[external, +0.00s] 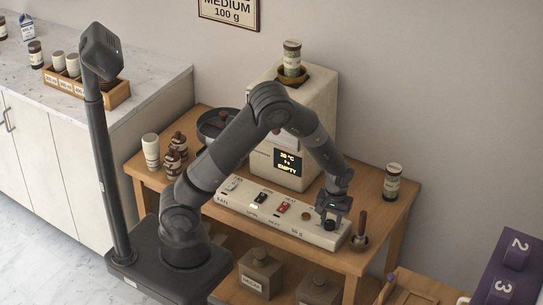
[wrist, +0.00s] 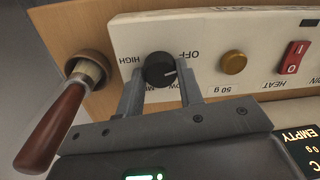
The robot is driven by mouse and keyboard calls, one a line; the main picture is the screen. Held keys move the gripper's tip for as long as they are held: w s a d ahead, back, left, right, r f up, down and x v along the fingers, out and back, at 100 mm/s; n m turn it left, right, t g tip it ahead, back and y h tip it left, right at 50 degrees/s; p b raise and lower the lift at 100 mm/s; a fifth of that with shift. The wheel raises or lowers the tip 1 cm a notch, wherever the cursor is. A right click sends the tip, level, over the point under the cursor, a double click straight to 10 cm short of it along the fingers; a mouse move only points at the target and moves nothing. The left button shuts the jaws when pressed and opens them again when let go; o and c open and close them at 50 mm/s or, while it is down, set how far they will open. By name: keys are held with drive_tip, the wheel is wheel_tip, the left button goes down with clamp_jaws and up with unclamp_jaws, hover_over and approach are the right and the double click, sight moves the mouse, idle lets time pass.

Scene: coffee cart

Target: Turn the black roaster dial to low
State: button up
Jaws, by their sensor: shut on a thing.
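The black roaster dial (wrist: 159,69) sits on the cream control panel (wrist: 215,30) in the wrist view. Its white pointer mark points right, between the OFF label at upper right and the partly hidden LOW label at lower right. HIGH is printed to its left, and the label below it is mostly covered. My gripper (wrist: 161,82) has one finger on each side of the dial and is shut on it.
A wooden-handled tool (wrist: 52,128) stands in a holder close beside the dial. An amber button (wrist: 233,63) and a red switch (wrist: 293,57) are on the panel's other side. The roaster (external: 318,120) stands behind, its display reading EMPTY. A jar (external: 392,182) stands at the table's right.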

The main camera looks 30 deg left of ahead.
drive_tip(key=m, duration=0.6)
drive_tip(key=shift+m, duration=0.3)
drive_tip(key=m, duration=0.3)
drive_tip(key=shift+m+t, duration=0.3)
drive_tip(key=shift+t, duration=0.1)
drive_tip(key=shift+s+m, duration=0.1)
drive_tip(key=shift+m, duration=1.8)
drive_tip(key=o, duration=1)
drive_tip(key=shift+c, duration=0.2)
